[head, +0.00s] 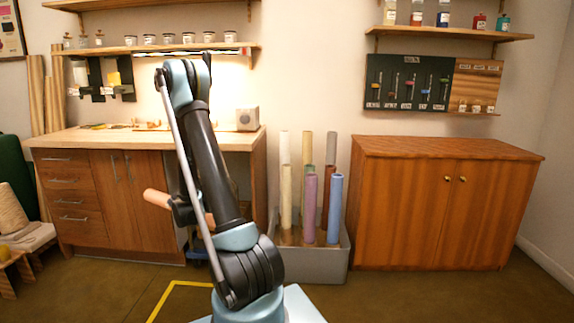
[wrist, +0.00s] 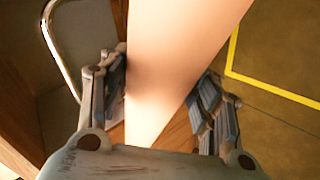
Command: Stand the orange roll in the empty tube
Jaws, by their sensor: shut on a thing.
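The orange roll (head: 157,198) is a smooth, pale orange cylinder, tilted near level in the head view, its left end slightly higher. My gripper (head: 184,212) is shut around it, in front of the wooden workbench and left of the grey bin. My arm hides part of the roll. In the wrist view the roll (wrist: 178,60) runs between the two fingers of my gripper (wrist: 163,85) and past the top edge. The grey bin (head: 312,263) holds several upright coloured rolls. I cannot make out an empty tube among them; the bin's inside is hidden.
The workbench (head: 75,143) stands behind my arm at left, a wooden cabinet (head: 420,205) right of the bin. A blue roll (head: 335,205) and a pink roll (head: 310,205) stand at the bin's front. Yellow tape (head: 165,295) marks open floor in front.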

